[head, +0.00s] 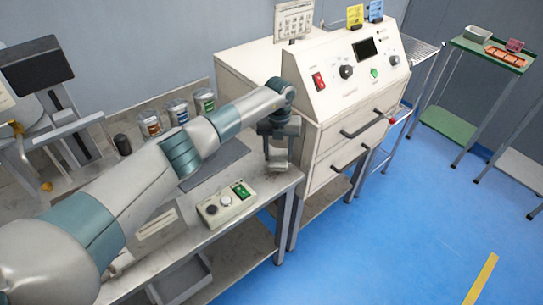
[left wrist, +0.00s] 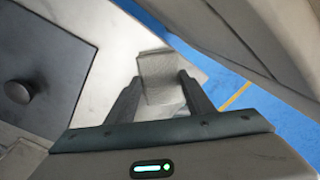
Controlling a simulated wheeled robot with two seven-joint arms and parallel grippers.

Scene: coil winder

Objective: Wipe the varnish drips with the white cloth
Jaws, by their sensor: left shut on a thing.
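My left gripper (head: 278,158) hangs over the right end of the grey workbench (head: 262,188), beside the cream cabinet. In the left wrist view, its two dark fingers (left wrist: 158,92) are shut on a folded pale grey-white cloth (left wrist: 160,72). The cloth sticks out past the fingertips over the bench's edge area. I cannot tell whether it touches the bench top. I cannot make out any varnish drips clearly in either view. My right gripper does not show.
A dark mat (head: 222,152) lies on the bench behind my arm. A control box (head: 226,203) with a green switch stands at the front edge. Several cans (head: 178,111) line the back. The cream cabinet (head: 345,110) stands right of the bench. Blue floor lies open in front.

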